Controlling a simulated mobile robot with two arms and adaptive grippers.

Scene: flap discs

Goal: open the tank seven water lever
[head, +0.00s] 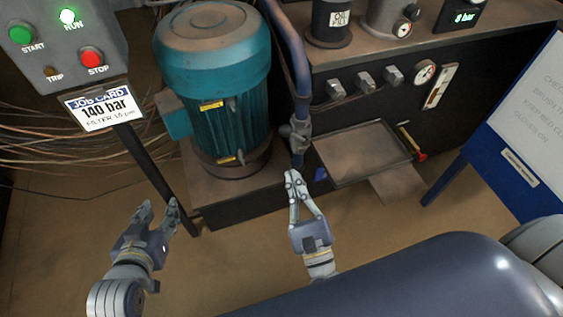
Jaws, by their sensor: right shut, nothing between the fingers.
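No label reading tank seven and no clearly identifiable water lever shows in the head view. A dark blue pipe (291,55) runs down to a grey fitting (298,127) beside the teal motor; I cannot tell whether this fitting has a lever. My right gripper (293,175) is shut and empty, its fingertips pointing up just below the pipe's lower end. I cannot tell whether it touches anything there. My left gripper (158,207) is open and empty, low at the left in front of the control post.
The teal motor (212,85) stands on a dark base. A shallow tray (362,155) projects at right. A blue-framed board (520,120) stands far right. Floor (235,250) between the grippers is clear.

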